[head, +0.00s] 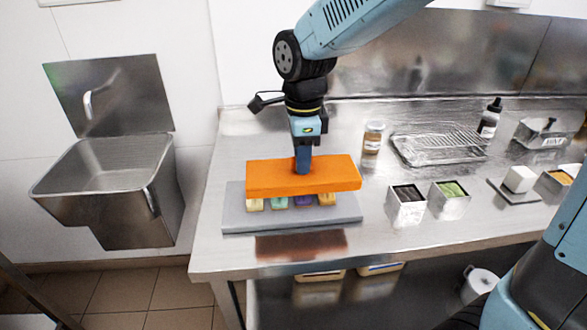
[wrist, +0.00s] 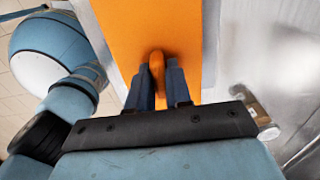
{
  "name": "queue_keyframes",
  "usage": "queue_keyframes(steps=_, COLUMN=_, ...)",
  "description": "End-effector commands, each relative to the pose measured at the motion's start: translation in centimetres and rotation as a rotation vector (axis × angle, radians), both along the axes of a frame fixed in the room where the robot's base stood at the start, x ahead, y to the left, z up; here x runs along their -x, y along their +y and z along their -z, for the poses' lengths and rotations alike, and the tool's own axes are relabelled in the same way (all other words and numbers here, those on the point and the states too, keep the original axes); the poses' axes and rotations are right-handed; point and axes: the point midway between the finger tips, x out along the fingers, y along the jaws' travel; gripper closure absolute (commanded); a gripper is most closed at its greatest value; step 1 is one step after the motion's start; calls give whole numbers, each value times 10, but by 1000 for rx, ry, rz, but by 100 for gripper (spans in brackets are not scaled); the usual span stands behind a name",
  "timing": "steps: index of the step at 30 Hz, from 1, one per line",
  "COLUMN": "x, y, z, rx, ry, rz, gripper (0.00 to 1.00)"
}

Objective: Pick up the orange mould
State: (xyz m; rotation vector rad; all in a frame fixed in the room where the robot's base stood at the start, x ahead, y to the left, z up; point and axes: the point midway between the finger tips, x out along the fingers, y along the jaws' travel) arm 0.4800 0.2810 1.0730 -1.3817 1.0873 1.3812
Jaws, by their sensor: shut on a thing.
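The orange mould (head: 270,178) is a flat rectangular block in the head view, held level above a grey tray (head: 240,219). Several small coloured blocks (head: 279,202) in cream, teal, purple and yellow show between the mould and the tray. My gripper (head: 303,170) points down at the middle of the mould and is shut on it. In the wrist view the mould (wrist: 133,32) fills the upper middle, and my gripper's fingers (wrist: 158,92) are on either side of its orange knob. The mould's underside is hidden.
On the steel counter (head: 345,259) to the right are a jar (head: 373,137), a wire rack (head: 437,146), a dark bottle (head: 490,120) and two small square containers, one dark (head: 407,193) and one green (head: 450,190). A steel sink (head: 105,165) is at left.

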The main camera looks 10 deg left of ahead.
Motion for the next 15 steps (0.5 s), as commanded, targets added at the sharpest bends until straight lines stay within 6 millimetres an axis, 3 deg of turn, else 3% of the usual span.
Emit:
queue_keyframes(steps=3, x=11, y=-15, z=-22, rx=-3, ry=-4, rz=2, gripper=100)
queue_keyframes(steps=15, x=49, y=-68, z=-48, rx=-1, ry=-1, rz=3, gripper=100)
